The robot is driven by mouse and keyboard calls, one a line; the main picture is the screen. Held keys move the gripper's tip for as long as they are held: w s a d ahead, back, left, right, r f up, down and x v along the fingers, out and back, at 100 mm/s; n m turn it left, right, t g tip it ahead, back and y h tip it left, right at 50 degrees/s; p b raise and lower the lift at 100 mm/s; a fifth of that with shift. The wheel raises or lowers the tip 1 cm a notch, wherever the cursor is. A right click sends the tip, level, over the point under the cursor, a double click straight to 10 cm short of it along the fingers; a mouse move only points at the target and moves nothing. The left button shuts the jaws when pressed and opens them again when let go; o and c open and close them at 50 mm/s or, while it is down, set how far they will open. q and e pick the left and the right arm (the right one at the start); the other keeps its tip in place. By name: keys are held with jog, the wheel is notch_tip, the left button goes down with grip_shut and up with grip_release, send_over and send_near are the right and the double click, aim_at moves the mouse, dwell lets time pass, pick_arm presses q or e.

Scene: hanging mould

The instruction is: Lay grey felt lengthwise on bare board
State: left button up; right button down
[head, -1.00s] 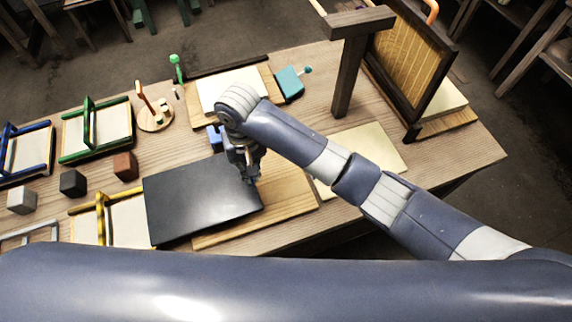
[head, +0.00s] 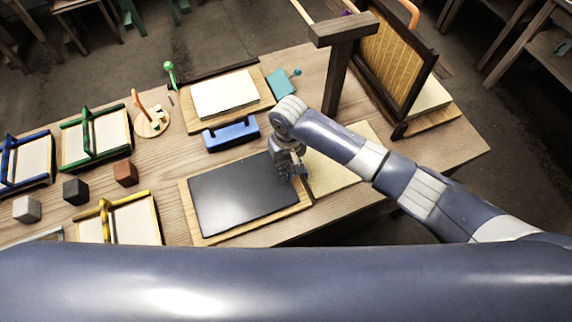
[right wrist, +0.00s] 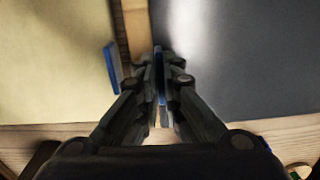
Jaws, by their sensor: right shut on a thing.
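The grey felt (head: 240,193) is a dark, smooth sheet over the bare board (head: 250,226), its long side running along the board's long side. Strips of pale wood show at the felt's left, front and right edges. I cannot tell whether the whole felt touches the board. My right gripper (head: 298,172) is at the felt's right end, shut on its edge. In the right wrist view the closed fingers (right wrist: 160,85) meet at the left edge of the felt (right wrist: 240,65), with a strip of wood (right wrist: 134,30) beside it. My left gripper is out of view.
A pale sheet (head: 335,172) lies just right of the board. A blue bar-shaped block (head: 231,134) stands behind it. A dark wooden post (head: 338,80) and an upright framed mould (head: 400,65) rise at the back right. Yellow (head: 105,217) and green (head: 95,130) frames stand left.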

jog(key=shift+f, duration=0.1)
jog(key=c, duration=1.8)
grip_release()
jog(key=shift+o, duration=0.2)
notch_tip(320, 180, up, 12)
jog(key=b, duration=0.1)
jog(key=shift+d, duration=0.15)
